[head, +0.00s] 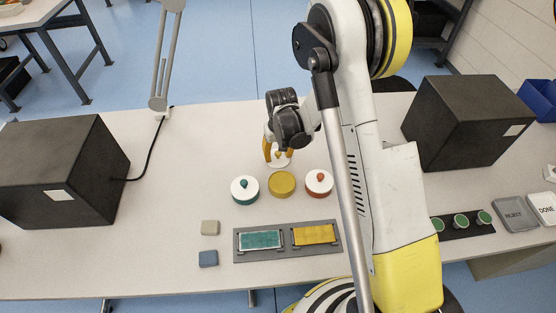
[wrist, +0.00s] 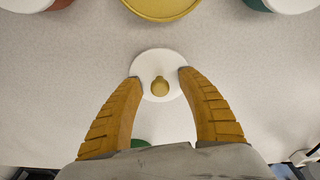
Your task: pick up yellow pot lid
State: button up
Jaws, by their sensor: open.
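The yellow pot lid is a white disc (wrist: 150,62) with a round yellow knob (wrist: 160,87). In the head view the lid (head: 279,163) lies on the table just behind the yellow pot (head: 281,183). My gripper (wrist: 160,76) is open, with its orange fingers reaching to either side of the lid and the knob between them. The fingertips overlap the lid's edge in the picture; I cannot tell whether they touch it. In the head view my gripper (head: 278,154) points down over the lid. The yellow pot shows no knob on top.
A green-knobbed pot (head: 245,190) and a red-knobbed pot (head: 319,183) flank the yellow pot. In front lies a grey tray (head: 286,256) with green and yellow panels. Black boxes (head: 60,165) (head: 465,120) stand left and right.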

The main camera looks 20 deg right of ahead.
jog(key=shift+r, duration=0.1)
grip_shut()
